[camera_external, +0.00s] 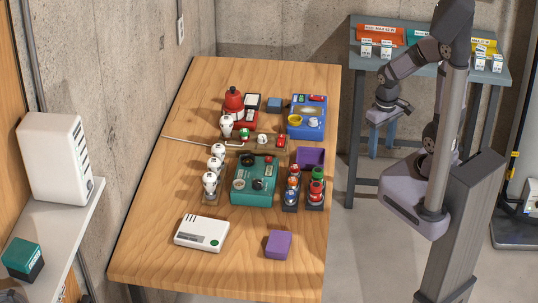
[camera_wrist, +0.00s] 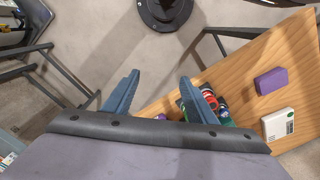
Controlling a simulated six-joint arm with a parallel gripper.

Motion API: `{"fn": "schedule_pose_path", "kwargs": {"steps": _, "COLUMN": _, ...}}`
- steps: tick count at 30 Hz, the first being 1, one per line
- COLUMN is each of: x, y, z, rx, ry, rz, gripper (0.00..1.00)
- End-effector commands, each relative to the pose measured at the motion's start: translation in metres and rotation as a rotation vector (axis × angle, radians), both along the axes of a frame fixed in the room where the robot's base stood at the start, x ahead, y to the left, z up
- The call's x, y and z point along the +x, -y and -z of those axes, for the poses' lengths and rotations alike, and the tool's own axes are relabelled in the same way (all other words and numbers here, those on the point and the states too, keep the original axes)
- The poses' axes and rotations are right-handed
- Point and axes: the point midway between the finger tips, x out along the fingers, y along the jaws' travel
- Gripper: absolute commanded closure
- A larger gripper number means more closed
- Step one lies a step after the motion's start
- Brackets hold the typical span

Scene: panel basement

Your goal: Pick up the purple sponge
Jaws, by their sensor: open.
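The purple sponge (camera_external: 278,244) is a small block lying flat on the wooden table (camera_external: 150,250), near its front right corner. It also shows in the wrist view as a purple block (camera_wrist: 271,80), right of my gripper's fingers and close to the table edge. My gripper (camera_external: 384,137) is in the air to the right of the table, well away from the sponge. In the wrist view my gripper's two blue fingers (camera_wrist: 160,94) are spread apart with nothing between them, so it is open and empty.
A white box (camera_external: 202,233) lies left of the sponge. Behind are a teal device (camera_external: 255,181), red and blue devices, white figures, a purple tray (camera_external: 311,157) and racks of coloured caps (camera_external: 315,190). The table around the sponge is clear.

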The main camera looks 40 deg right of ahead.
Motion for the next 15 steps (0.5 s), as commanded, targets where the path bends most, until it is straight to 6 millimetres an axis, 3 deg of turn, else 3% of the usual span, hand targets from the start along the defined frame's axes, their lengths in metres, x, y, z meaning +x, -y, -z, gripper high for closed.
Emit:
{"fn": "schedule_pose_path", "kwargs": {"steps": 3, "x": 0.000, "y": 0.000, "z": 0.000, "rx": 0.000, "ry": 0.000, "rz": 0.000, "gripper": 0.27}}
{"fn": "schedule_pose_path", "kwargs": {"steps": 11, "x": 0.000, "y": -0.001, "z": 0.001, "rx": 0.001, "ry": -0.002, "rz": 0.002, "gripper": 0.27}}
{"fn": "schedule_pose_path", "kwargs": {"steps": 15, "x": 0.003, "y": -0.010, "z": 0.007, "rx": 0.025, "ry": -0.029, "rz": 0.031, "gripper": 0.27}}
